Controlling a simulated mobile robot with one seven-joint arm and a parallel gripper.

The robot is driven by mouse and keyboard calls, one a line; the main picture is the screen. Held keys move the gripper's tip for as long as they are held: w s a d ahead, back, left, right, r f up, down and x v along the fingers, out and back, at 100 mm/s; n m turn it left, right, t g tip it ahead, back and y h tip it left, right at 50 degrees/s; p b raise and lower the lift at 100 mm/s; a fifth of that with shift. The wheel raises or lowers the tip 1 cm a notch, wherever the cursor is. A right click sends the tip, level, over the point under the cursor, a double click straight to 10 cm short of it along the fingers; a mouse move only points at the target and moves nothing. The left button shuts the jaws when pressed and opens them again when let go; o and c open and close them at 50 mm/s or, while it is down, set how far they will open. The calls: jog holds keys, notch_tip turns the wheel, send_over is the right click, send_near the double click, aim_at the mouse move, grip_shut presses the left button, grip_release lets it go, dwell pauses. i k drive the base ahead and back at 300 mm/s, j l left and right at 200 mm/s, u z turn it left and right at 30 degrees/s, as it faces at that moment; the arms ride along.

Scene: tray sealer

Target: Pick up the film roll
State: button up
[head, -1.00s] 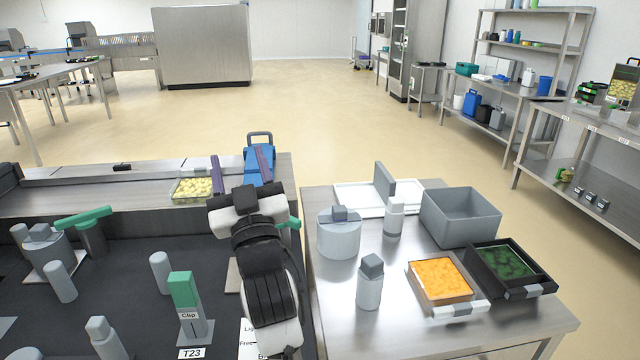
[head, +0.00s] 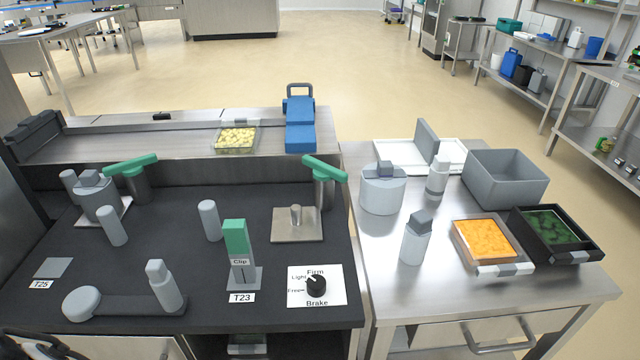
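No thing in view carries a film roll label, and I cannot tell for sure which one it is. A wide light-grey cylinder with a small grey block on top (head: 383,192) stands upright on the right steel table and looks roll-like. A similar grey cylinder (head: 98,200) stands on a pale plate at the left of the black worktop, with grey posts close to it. My gripper is not in view, and nothing shows whether it holds anything. A dark shape at the bottom left edge is too cut off to tell.
The black worktop (head: 190,265) bears a green-topped clip post (head: 237,240), green-handled levers (head: 325,170) and a brake knob (head: 316,285). The right table also holds a grey bin (head: 505,178), grey bottles (head: 416,240), an orange-filled tray (head: 486,243) and a dark tray (head: 552,232).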

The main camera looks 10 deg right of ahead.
aim_at(382, 189)
jog(key=l+u, duration=0.2)
jog(key=u, duration=0.15)
jog(key=l+u, duration=0.2)
jog(key=u, duration=0.15)
jog(key=l+u, duration=0.6)
jog(key=l, duration=0.2)
jog(key=k+l+u, duration=0.2)
jog(key=l, duration=0.55)
jog(key=k+l, duration=0.1)
jog(key=l, duration=0.3)
jog(key=u, duration=0.05)
